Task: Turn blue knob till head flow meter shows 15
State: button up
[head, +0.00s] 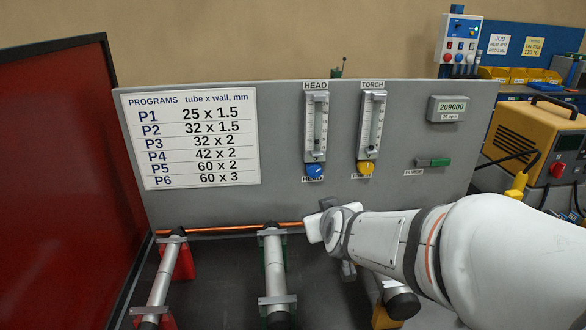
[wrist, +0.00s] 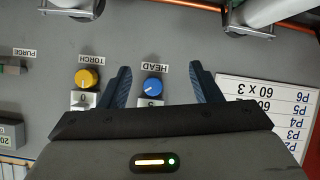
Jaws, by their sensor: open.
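The blue knob (head: 314,170) sits at the foot of the HEAD flow meter (head: 315,125) on the grey panel. In the wrist view the blue knob (wrist: 152,87) lies between the two open fingers of my gripper (wrist: 160,80), nearer the left one, with no contact I can make out. The picture there is upside down. The HEAD meter's scale and float are too small to read in the head view; in the wrist view most of that meter is hidden behind my gripper. In the head view my arm's white links show, and the fingertips cannot be made out.
The yellow knob (head: 365,167) under the TORCH meter (head: 371,125) is close to the right; in the wrist view the yellow knob (wrist: 88,79) is just outside the left finger. A copper tube (head: 235,228) runs below. A green switch (head: 433,162) is at right.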

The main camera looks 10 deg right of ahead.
aim_at(315, 172)
jog(key=w+t, duration=0.2)
jog(key=w, duration=0.2)
jog(key=w+r+t, duration=0.1)
jog(key=w+t, duration=0.1)
jog(key=w, duration=0.3)
jog(key=w+r+n+t+b, duration=0.1)
jog(key=w, duration=0.4)
jog(key=shift+d+t+h, duration=0.2)
jog(key=shift+t+h, duration=0.2)
